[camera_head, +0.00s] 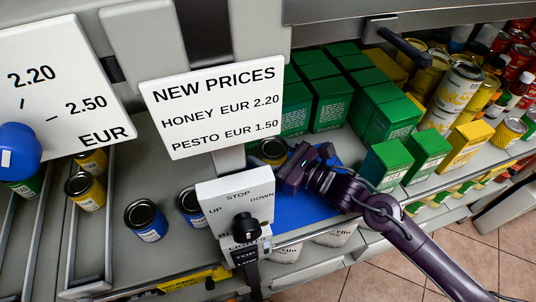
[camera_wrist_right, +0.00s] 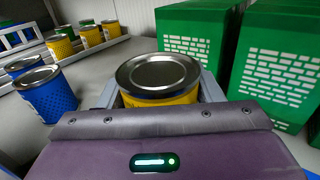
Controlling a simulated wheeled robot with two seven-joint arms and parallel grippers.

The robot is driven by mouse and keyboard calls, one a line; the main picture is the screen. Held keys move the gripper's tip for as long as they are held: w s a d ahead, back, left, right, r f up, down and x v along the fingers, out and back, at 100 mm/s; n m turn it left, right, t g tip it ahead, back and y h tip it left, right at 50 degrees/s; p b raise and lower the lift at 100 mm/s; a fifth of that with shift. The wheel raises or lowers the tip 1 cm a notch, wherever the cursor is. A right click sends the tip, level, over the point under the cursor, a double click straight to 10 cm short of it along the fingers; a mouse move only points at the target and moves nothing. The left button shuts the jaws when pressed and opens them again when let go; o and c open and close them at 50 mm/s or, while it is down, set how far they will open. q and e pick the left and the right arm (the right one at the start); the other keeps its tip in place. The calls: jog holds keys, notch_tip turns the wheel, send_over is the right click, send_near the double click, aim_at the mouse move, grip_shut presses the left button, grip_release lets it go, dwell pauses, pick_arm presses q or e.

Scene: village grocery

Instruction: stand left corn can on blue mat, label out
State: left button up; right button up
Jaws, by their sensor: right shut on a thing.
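My right gripper (camera_head: 286,166) is shut on a yellow can (camera_head: 272,150) with a dark-rimmed metal lid, likely a corn can. The can looks upright; in the right wrist view the can (camera_wrist_right: 158,76) sits between the fingers. Its lower body and label are hidden, so I cannot tell which way the label faces or whether its base touches anything. The blue mat (camera_head: 292,212) lies on the shelf below the gripper, partly covered by my right arm and a control box. My left gripper is not in view.
Two blue cans (camera_head: 146,221) stand left of the control box (camera_head: 237,203). Yellow cans (camera_head: 85,191) stand in a rack at left. Green boxes (camera_head: 386,165) stand close right of the gripper. A price sign (camera_head: 213,106) hangs in front of the shelf.

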jog(key=shift+f, duration=0.95)
jog(key=shift+f, duration=0.1)
